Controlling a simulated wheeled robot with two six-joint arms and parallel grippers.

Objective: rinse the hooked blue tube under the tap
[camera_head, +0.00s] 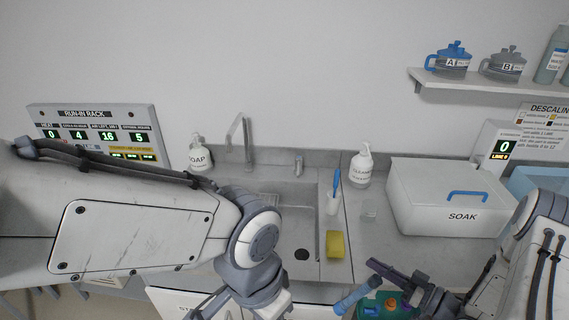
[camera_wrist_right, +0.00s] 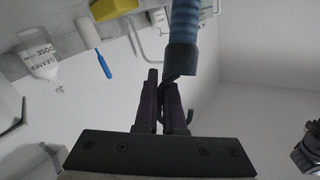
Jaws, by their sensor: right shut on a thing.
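The blue ribbed tube (camera_head: 355,296) shows at the bottom of the head view, near the counter's front edge. In the right wrist view, the tube (camera_wrist_right: 184,24) ends in a dark cuff with a dark hook below it. My right gripper (camera_head: 388,272) is shut on the hook; its fingers (camera_wrist_right: 165,88) meet there in the wrist view. The tall tap (camera_head: 241,138) stands behind the sink (camera_head: 270,190), left of and beyond the tube. My left arm crosses the left of the head view; its fingers are out of frame.
A white SOAK box (camera_head: 448,207) is further right. A soap bottle (camera_head: 199,152) stands behind my left arm.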

